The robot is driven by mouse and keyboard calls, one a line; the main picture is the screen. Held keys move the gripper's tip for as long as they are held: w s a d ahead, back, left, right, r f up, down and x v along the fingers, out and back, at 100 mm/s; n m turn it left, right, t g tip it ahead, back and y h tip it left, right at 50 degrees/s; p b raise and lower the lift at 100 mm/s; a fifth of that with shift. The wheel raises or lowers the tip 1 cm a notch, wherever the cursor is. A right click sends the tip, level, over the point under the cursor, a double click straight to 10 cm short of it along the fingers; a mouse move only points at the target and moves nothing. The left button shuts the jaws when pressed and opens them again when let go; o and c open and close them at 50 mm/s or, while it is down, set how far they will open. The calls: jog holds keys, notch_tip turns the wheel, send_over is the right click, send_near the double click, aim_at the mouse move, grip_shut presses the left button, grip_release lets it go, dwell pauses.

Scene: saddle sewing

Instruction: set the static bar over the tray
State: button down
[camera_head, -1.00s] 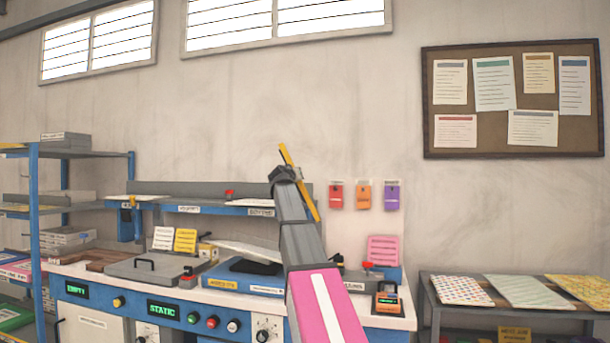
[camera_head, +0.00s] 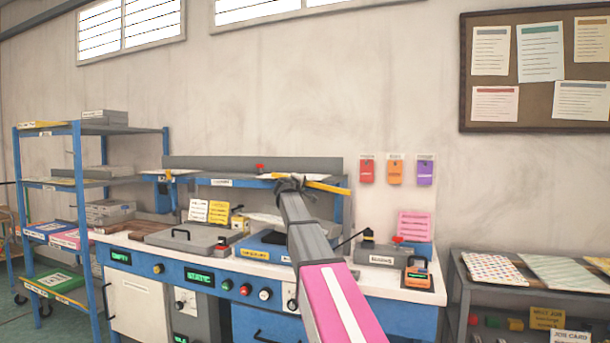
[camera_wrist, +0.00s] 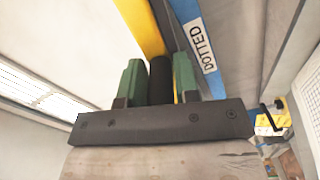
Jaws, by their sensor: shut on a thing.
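My gripper (camera_head: 289,184) is raised above the bench, in front of the blue shelf rail. It is shut on a yellow bar (camera_head: 325,187), which lies nearly level and crosses the fingertips in the head view. In the wrist view, a black round grip (camera_wrist: 160,82) sits between the green fingers, and the yellow bar (camera_wrist: 140,28) runs beyond them. A blue flat unit (camera_head: 257,243) with a yellow label stands on the bench below, partly hidden by my arm; I cannot tell if it is the tray.
A grey lidded box (camera_head: 186,236) stands left on the bench. The blue shelf rail (camera_wrist: 199,45) labelled DOTTED is close beside the bar in the wrist view. A grey unit (camera_head: 379,253) and an orange device (camera_head: 418,279) stand at right. A blue rack (camera_head: 80,190) is far left.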

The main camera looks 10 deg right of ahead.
jog(key=f+n, duration=0.1)
jog(key=f, duration=0.1)
jog(key=f+n, duration=0.1)
jog(key=f, duration=0.1)
jog(key=shift+w+a, duration=0.1)
jog(key=shift+a, duration=0.1)
jog(key=shift+f, duration=0.2)
jog(key=c, duration=1)
grip_release()
jog(key=shift+o, duration=0.2)
jog(key=shift+r, duration=0.1)
jog(key=v, duration=1)
jog(key=shift+s+a, duration=0.25)
jog(key=shift+s, duration=0.1)
